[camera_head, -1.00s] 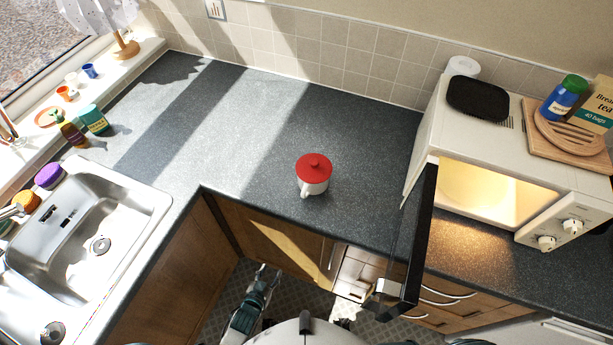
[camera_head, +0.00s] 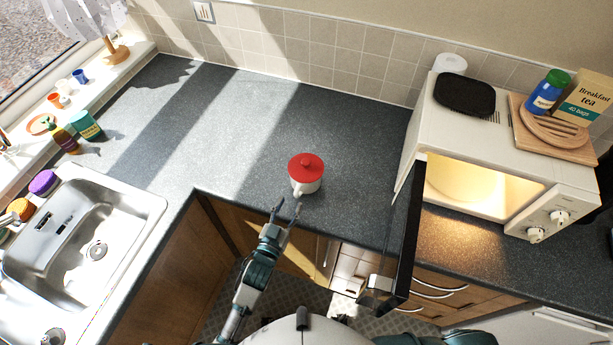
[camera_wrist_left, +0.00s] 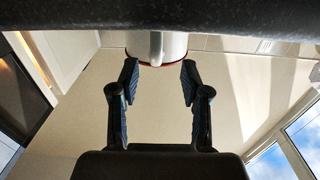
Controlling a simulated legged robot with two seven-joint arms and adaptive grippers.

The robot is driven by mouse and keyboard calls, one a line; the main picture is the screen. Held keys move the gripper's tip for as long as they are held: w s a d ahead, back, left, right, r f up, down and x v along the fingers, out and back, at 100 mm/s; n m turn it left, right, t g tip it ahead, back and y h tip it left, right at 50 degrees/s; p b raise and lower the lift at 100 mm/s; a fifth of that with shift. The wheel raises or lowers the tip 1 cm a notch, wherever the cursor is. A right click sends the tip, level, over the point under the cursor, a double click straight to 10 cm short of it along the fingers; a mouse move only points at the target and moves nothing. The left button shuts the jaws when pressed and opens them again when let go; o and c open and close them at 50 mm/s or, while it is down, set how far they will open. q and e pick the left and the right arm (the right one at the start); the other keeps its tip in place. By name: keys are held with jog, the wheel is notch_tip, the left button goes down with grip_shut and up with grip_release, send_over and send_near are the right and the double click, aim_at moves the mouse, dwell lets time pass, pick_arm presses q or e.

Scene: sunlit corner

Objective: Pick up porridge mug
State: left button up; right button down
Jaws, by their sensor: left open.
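The porridge mug (camera_head: 306,185) is white with a red lid and stands upright on the dark worktop near its front edge. Its handle points toward me. My left gripper (camera_head: 287,208) is open and empty, just in front of the mug at the worktop edge, not touching it in the head view. In the left wrist view the mug (camera_wrist_left: 156,46) shows beyond and between the two open fingers (camera_wrist_left: 160,82), partly cut off by the dark worktop edge.
A microwave (camera_head: 420,130) with its dark door (camera_head: 402,240) swung open stands right of the mug. A steel sink (camera_head: 70,250) is at the left. Wooden cupboards (camera_head: 240,225) lie below the worktop edge. The worktop behind and left of the mug is clear.

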aim_at(297, 193)
pick_arm(q)
jog(key=shift+w+d, duration=0.45)
jog(key=shift+w, duration=0.1)
jog(key=x, duration=0.4)
jog(key=shift+f, duration=0.25)
jog(key=shift+d, duration=0.15)
grip_shut()
jog(key=shift+r, duration=0.15)
